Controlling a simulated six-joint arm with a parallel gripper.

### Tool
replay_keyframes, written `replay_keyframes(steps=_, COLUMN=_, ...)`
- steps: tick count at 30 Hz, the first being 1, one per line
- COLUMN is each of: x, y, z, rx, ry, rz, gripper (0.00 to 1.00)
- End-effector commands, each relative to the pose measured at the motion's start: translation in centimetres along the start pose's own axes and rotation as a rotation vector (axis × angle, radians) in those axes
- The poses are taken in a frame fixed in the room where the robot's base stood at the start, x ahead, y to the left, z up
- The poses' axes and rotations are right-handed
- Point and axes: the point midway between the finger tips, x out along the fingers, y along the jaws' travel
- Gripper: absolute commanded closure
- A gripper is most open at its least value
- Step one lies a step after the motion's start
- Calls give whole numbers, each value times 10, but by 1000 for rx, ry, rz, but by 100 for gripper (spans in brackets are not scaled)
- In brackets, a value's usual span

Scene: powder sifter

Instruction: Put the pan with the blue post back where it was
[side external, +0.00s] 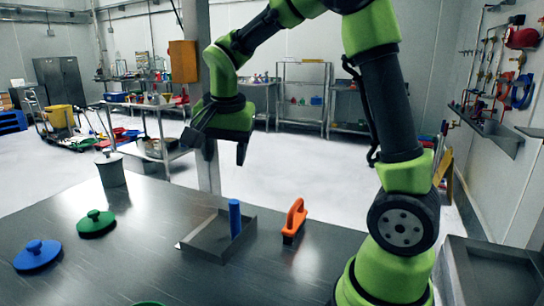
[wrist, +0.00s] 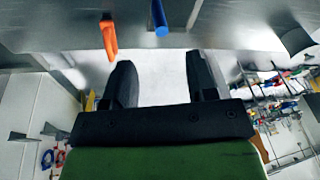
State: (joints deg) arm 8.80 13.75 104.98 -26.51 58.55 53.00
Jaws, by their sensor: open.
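The grey metal pan (side external: 206,240) sits on the dark steel table, with its blue post (side external: 235,217) standing upright at its right side. The post also shows at the top of the wrist view (wrist: 159,18); the pan itself is hard to make out there. My gripper (side external: 219,152) is raised above and behind the pan, apart from it. Its two dark fingers are spread with nothing between them, as the wrist view shows too (wrist: 162,65).
An orange-handled tool (side external: 295,220) stands just right of the pan. A blue lid (side external: 37,255), a green lid (side external: 96,222) and a grey lidded canister (side external: 111,170) stand at the left. Another green piece (side external: 148,303) is cut off at the bottom edge. The table between lids and pan is clear.

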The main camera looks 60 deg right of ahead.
Motion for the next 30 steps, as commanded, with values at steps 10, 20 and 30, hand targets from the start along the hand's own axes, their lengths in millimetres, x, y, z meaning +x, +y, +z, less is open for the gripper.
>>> replay_keyframes(steps=10, x=-88, y=70, z=88, rx=-534, ry=3, rz=-388, gripper=48)
replay_keyframes(steps=20, x=-96, y=108, z=126, rx=-789, ry=68, rz=-573, gripper=48)
replay_keyframes(steps=30, x=-96, y=109, z=127, rx=-797, ry=70, rz=-577, gripper=48)
